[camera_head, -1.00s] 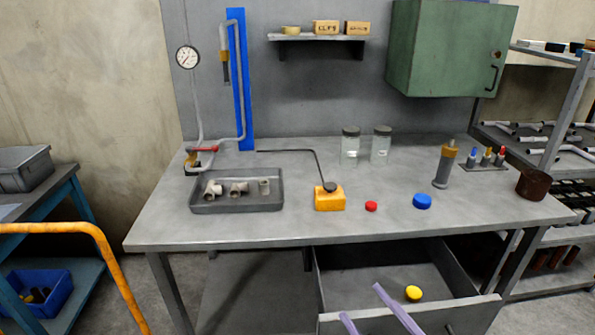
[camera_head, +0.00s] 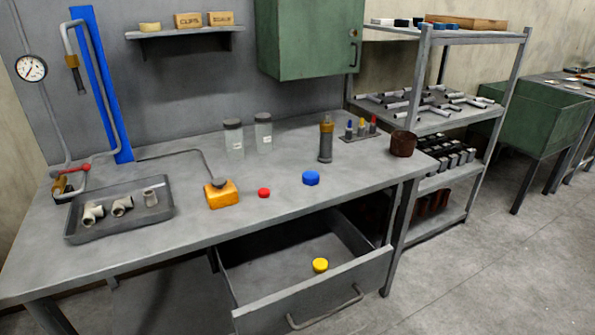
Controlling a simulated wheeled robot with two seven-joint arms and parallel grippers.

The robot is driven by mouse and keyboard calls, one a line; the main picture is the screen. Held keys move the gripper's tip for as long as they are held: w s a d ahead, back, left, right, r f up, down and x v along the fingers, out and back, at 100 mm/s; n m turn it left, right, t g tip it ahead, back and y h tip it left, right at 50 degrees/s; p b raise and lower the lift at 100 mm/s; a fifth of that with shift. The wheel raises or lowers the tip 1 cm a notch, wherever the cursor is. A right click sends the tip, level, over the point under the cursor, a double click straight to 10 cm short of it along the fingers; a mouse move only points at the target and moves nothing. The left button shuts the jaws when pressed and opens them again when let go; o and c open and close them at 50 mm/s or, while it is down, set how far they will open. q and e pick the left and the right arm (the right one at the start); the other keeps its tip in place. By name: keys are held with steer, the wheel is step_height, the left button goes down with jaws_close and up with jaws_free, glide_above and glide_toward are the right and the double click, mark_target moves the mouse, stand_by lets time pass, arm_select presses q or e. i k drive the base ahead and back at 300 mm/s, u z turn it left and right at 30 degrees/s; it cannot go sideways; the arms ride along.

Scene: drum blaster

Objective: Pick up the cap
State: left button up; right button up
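Three round caps are in view. A yellow cap (camera_head: 320,265) lies inside the open drawer (camera_head: 268,270) below the bench top. I cannot tell from the view which cap the task names. Neither of my grippers shows now.
A grey tray (camera_head: 118,232) with pipe fittings, an orange block (camera_head: 222,195), two jars (camera_head: 234,138), an upright cylinder (camera_head: 326,140) and a brown cup (camera_head: 403,144) stand on the bench. The open drawer juts out in front. Floor (camera_head: 480,270) at right is clear.

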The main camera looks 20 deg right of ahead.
mark_target(311, 177)
steer(key=z, duration=0.15)
steer(key=k, duration=0.95)
steer(key=u, duration=0.95)
steer(key=i, duration=0.8)
steer(key=z, duration=0.85)
steer(key=i, duration=0.45)
steer(key=z, duration=0.45)
